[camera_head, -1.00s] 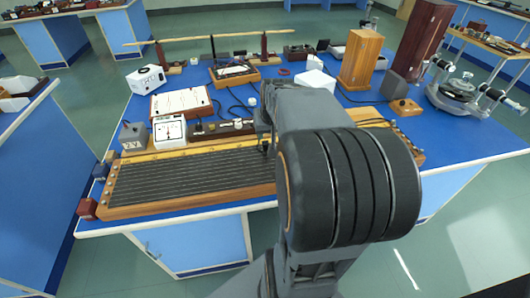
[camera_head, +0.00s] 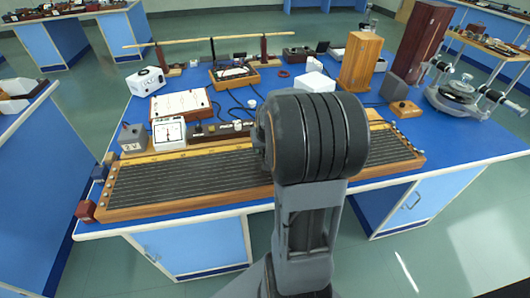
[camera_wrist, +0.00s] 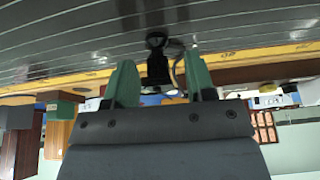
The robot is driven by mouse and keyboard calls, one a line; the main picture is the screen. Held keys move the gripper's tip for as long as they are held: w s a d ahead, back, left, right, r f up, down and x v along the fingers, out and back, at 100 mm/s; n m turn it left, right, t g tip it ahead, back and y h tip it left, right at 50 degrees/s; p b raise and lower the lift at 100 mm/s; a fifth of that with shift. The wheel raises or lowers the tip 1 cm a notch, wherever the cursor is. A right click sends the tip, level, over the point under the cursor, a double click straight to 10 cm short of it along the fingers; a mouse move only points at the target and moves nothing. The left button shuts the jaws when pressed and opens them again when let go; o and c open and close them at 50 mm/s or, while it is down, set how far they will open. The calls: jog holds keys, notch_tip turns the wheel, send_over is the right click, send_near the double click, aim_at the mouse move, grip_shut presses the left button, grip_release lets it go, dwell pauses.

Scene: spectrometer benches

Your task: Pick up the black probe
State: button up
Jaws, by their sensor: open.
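The black probe (camera_wrist: 156,62) shows in the wrist view as a small dark upright piece with a round end and a thin cable curving beside it. It appears between the two green fingers of my gripper (camera_wrist: 160,66), with a gap on each side. The fingers are apart and I cannot tell how far the probe is beyond them. In the head view my arm hides both the gripper and the probe. The long wire board (camera_head: 190,180), dark with wooden edges, lies along the front of the blue bench.
A white meter (camera_head: 169,133) and a grey 2V block (camera_head: 132,138) stand behind the board at left. A wooden box (camera_head: 360,62) and a grey block (camera_head: 393,88) stand at back right, near a spectrometer (camera_head: 460,92). Cables lie across the bench.

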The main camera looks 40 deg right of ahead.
grip_shut()
dwell(0.4)
jog(key=shift+r, duration=0.2)
